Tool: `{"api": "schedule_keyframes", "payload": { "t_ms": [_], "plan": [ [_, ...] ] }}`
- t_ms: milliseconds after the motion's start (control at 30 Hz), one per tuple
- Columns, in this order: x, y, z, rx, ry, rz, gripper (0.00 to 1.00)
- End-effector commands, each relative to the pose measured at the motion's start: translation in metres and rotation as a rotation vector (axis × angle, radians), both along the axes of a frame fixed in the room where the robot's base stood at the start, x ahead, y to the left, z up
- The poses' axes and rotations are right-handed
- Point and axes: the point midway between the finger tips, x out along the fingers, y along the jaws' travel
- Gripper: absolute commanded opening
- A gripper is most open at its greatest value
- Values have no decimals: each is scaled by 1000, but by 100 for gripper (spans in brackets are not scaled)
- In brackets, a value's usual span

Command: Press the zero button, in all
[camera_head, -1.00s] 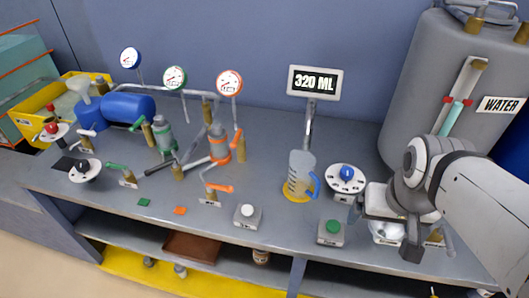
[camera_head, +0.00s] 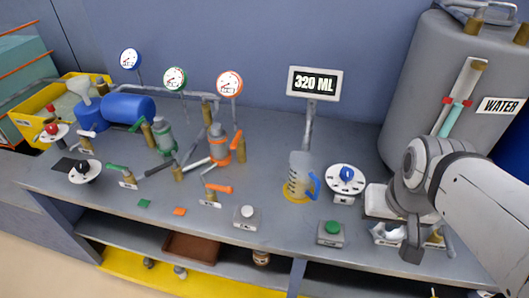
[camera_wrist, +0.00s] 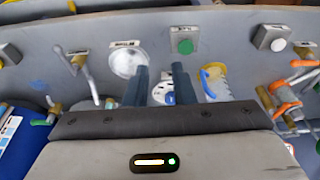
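A white button (camera_head: 247,211) on a grey box stands at the bench's front edge, left of the jug. A green button (camera_head: 332,227) on a similar box stands to its right. Their labels are too small to read, so I cannot tell which is the zero button. The wrist view shows the green button (camera_wrist: 185,46) and the white button (camera_wrist: 278,44) beyond my fingers. The display (camera_head: 315,83) reads 320 ML. My gripper (camera_head: 388,235) is open and empty, right of the green button and apart from it. In the wrist view, my gripper (camera_wrist: 160,70) has a clear gap between its fingers.
A jug (camera_head: 301,175) with a blue handle stands below the display on a yellow disc. A blue knob (camera_head: 347,173) on a white dial is right of it. A grey water tank (camera_head: 425,90) stands behind my arm. Valves and gauges fill the left bench (camera_head: 110,225).

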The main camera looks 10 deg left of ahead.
Motion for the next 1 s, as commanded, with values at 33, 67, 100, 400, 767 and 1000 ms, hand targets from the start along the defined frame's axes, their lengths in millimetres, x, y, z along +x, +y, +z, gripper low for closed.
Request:
{"api": "schedule_keyframes", "payload": {
  "t_ms": [33,67,100,400,767,1000],
  "plan": [
    [0,0,0,0,0,0,18],
    [0,0,0,0,0,0,16],
    [0,0,0,0,0,0,13],
    [0,0,0,0,0,0,0],
    [0,0,0,0,0,0,0],
    [0,0,0,0,0,0,0]
  ]
}}
